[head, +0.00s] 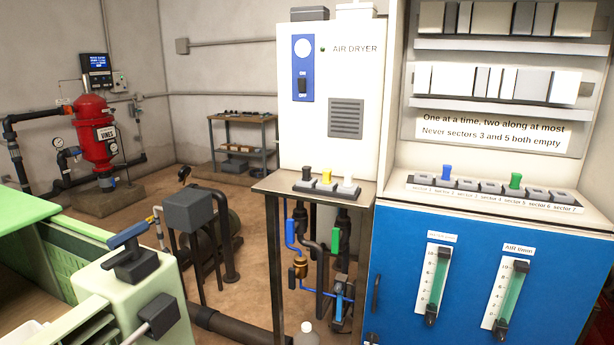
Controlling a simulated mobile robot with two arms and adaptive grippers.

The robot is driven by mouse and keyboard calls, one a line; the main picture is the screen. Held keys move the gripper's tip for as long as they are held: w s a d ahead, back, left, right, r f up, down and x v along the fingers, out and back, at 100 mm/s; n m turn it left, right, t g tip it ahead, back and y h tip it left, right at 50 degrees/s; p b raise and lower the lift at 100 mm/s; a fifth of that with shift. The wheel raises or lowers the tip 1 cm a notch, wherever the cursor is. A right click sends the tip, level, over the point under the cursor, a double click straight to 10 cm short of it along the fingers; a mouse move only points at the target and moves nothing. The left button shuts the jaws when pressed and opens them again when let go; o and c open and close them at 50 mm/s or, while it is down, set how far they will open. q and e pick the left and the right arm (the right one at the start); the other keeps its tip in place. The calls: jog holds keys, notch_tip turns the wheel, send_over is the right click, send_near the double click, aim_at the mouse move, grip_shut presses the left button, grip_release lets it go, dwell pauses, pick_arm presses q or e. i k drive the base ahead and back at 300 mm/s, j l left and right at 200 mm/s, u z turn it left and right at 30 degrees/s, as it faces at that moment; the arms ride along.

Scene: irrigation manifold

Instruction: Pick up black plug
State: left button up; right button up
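A black plug (307,174) stands upright at the left end of a row on the small dark shelf table (262,186) in front of the air dryer. A yellow plug (326,177) and a white plug (348,182) stand to its right. Grey bases show under them. On the sector strip (480,198) to the right, a blue plug (446,172) stands near sector 2 and a green plug (515,181) near sector 5. Neither of my grippers is in view.
The white air dryer cabinet (345,120) rises behind the shelf table. A blue cabinet (400,260) with two gauges stands right of it. Pipes run below the shelf table.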

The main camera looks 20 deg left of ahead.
aim_at(306, 170)
jog(key=u, duration=0.9)
